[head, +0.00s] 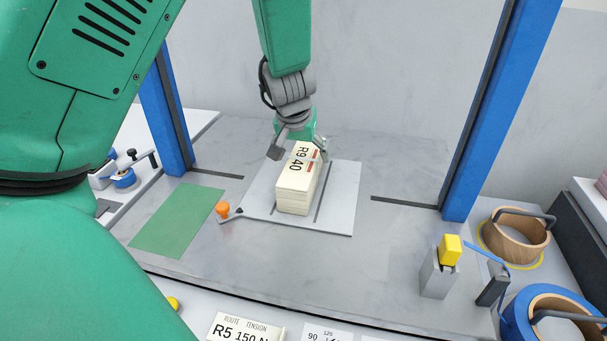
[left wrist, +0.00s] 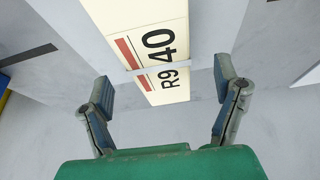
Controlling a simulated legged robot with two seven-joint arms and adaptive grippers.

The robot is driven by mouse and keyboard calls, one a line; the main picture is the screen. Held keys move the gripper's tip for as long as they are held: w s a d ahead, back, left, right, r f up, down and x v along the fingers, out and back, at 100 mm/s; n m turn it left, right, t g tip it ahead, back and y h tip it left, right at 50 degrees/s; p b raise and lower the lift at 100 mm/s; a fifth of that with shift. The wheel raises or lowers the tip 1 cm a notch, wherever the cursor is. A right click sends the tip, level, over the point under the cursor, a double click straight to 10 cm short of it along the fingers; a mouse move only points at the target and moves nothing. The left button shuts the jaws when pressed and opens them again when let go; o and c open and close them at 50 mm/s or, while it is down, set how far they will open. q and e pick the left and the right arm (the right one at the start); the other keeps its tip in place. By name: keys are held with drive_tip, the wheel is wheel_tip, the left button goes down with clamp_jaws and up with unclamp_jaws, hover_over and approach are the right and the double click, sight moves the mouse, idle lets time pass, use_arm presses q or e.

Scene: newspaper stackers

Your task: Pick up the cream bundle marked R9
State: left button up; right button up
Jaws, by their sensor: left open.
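The cream bundle marked R9 40 (head: 295,190) lies on a light grey plate (head: 342,195) in the middle of the grey table. A strap crosses its top beside red bars. My left gripper (head: 298,152) is open at the bundle's far end, with one finger at each side. In the left wrist view the bundle (left wrist: 150,30) lies beyond and between the two open fingers (left wrist: 166,90), with gaps on both sides. I cannot tell how far above the bundle the fingertips are. My right gripper is in neither view.
Blue posts (head: 167,110) stand left and right of the plate. An orange knob (head: 222,209) is at the plate's left edge, next to a green mat (head: 172,220). A yellow-topped block (head: 450,250) and tape rolls (head: 515,238) are at right.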

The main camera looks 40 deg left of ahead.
sight(303, 159)
use_arm(q)
drive_tip(key=x, duration=0.3)
drive_tip(key=shift+w+d+f+b, duration=0.1)
drive_tip(key=shift+w+f+b, duration=0.05)
drive_tip(key=shift+f+b, duration=0.15)
drive_tip(key=shift+r, duration=0.1)
drive_tip(key=shift+c, duration=0.8)
drive_tip(key=c, duration=1.6)
